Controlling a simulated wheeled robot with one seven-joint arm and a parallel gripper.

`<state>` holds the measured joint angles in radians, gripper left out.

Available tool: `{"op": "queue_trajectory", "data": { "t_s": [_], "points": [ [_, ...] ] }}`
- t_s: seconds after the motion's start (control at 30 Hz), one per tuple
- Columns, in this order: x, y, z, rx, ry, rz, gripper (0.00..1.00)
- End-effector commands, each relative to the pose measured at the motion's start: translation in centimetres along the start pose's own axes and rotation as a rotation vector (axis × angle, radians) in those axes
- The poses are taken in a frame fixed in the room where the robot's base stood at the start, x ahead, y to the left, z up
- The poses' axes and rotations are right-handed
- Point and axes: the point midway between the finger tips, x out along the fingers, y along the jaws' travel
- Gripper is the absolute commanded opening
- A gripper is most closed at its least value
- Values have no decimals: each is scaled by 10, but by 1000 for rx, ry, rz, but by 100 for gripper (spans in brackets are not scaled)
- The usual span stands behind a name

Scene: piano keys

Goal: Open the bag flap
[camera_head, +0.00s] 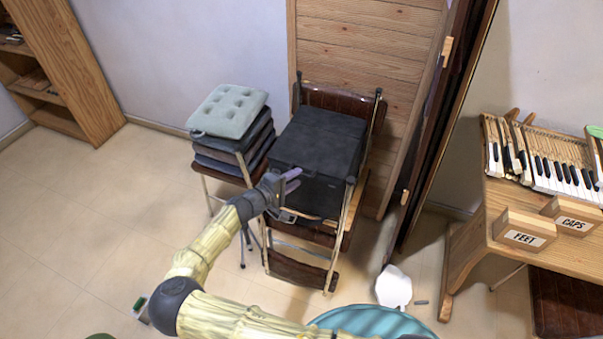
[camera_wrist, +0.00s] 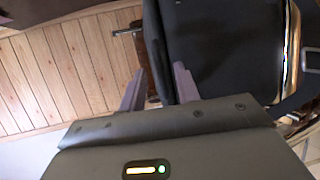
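The black, box-shaped bag (camera_head: 322,138) sits on a chair in the middle of the head view. Its top looks flat and closed, with a darker front side below. In the wrist view the bag's dark surface (camera_wrist: 225,40) fills the upper right. My gripper (camera_head: 292,180) is at the bag's front left edge in the head view. In the wrist view my gripper (camera_wrist: 158,82) has its two pale purple fingers apart, with nothing seen held between them. The right finger overlaps the bag's edge; I cannot tell whether it touches. My gripper hides part of the bag's front.
The bag's chair (camera_head: 303,272) has metal rails beside the bag. Stacked cushioned chairs (camera_head: 230,112) stand close on the left, and a wooden panel (camera_head: 365,45) behind. A wooden table (camera_head: 480,235) with piano keys (camera_head: 560,175) and labelled boxes is right. Left floor is clear.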

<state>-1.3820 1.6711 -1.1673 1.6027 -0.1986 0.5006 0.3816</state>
Motion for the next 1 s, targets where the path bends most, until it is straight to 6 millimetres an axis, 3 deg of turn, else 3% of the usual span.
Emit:
{"op": "queue_trajectory", "data": {
  "t_s": [0.1, 0.23, 0.57, 0.73, 1.0],
  "points": [
    [20, 1, 1, 0, -3, 1, 32],
    [33, 1, 0, 0, -1, 1, 32],
    [36, 0, 0, 0, 0, 0, 32],
    [36, 0, 0, 0, 0, 0, 1],
    [36, 1, 0, 0, 0, -2, 0]
  ]
}}
